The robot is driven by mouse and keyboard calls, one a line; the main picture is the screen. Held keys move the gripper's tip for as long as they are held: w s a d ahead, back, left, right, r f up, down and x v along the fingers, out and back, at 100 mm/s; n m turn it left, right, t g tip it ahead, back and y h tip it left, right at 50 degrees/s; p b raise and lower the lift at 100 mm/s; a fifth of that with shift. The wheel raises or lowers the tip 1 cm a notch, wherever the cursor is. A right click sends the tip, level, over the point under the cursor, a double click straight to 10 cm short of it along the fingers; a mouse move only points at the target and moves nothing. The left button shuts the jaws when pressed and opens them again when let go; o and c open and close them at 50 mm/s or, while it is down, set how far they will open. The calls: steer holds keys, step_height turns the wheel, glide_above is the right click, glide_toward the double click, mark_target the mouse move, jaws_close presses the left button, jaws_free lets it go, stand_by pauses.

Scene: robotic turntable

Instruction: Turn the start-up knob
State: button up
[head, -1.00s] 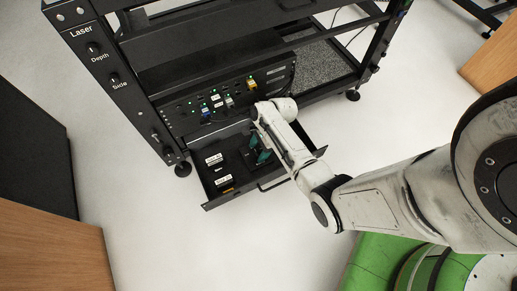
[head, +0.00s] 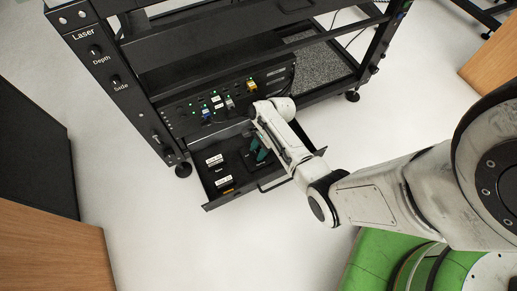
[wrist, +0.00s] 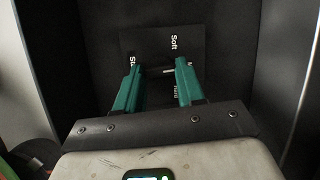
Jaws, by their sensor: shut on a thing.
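My gripper (wrist: 157,68) has teal fingers that reach down to a black plate (wrist: 197,48) in the open drawer. The plate carries white lettering, "Soft" above and a partly hidden "Sta…" at the left. The start-up knob (wrist: 158,71) is dark and mostly hidden between the fingertips, which are shut on it with a gap between them. A short white mark shows by the right fingertip. In the head view my gripper (head: 259,151) is in the right part of the drawer, and the knob is hidden there.
The black pull-out drawer (head: 213,199) has labelled controls at its left and a handle in front. Behind it stands a panel with lit lights and coloured plugs (head: 252,86). The rack post (head: 112,70) has Depth and Side knobs.

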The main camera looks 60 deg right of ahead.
steer(key=n, duration=0.1)
steer(key=n+g+p, duration=0.1)
steer(key=n, duration=0.3)
steer(key=shift+w+g+y, duration=0.25)
steer(key=shift+g+y, duration=0.15)
steer(key=n+g, duration=0.1)
steer(key=n, duration=0.1)
steer(key=n+g, duration=0.1)
steer(key=n, duration=0.2)
steer(key=shift+w+n+h, duration=0.15)
steer(key=shift+n+h, duration=0.15)
steer(key=o, duration=1)
steer(key=shift+o, duration=0.2)
steer(key=p+v, duration=0.4)
steer(key=v, duration=0.6)
steer(key=shift+w+r+p, duration=0.2)
steer(key=shift+r+p, duration=0.15)
steer(key=shift+p, duration=0.05)
steer(key=shift+d, duration=0.1)
